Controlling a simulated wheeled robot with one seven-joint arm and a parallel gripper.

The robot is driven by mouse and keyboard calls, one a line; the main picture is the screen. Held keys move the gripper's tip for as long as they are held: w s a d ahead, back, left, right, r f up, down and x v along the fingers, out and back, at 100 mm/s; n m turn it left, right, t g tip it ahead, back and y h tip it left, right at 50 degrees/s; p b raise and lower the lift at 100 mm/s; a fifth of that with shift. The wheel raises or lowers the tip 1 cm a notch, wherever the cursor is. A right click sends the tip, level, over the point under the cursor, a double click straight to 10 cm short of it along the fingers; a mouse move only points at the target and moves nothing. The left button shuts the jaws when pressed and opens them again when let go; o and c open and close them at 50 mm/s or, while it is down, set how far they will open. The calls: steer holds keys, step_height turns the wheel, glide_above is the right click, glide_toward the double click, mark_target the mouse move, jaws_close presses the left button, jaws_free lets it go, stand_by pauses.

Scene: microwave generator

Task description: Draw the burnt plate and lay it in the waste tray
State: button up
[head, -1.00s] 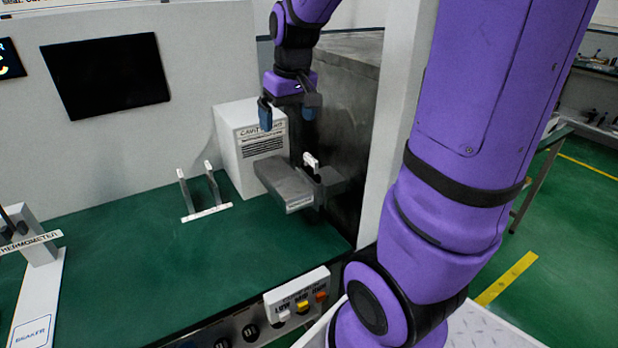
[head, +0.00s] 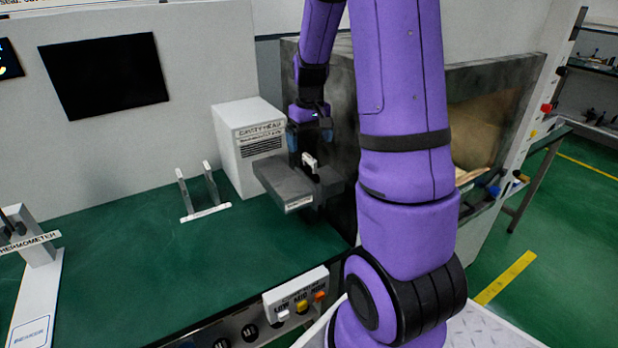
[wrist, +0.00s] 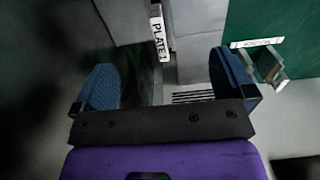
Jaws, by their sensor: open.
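A white tab (head: 310,162) stands up from the dark grey fixture (head: 285,185) in front of the cavity head box. In the wrist view a white label reading PLATE (wrist: 158,35) lies ahead of the gap between my fingers; I take it to be on this tab. The plate's own body is hidden, so burning cannot be seen. My gripper (head: 308,138) is just above the tab, pointing down. In the wrist view my gripper (wrist: 164,80) has its blue fingers wide apart with nothing between them. I cannot identify the waste tray in any view.
The white cavity head box (head: 250,145) stands behind the fixture. A small two-post holder (head: 203,192) is to its left on the green bench (head: 130,250). A dark-framed chamber (head: 490,110) is at right behind my arm. The bench's middle is clear.

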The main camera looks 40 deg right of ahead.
mark_target(310, 169)
steer(key=shift+f, duration=4.5)
steer(key=shift+c, duration=0.5)
jaws_close()
steer(key=shift+r, duration=2.95)
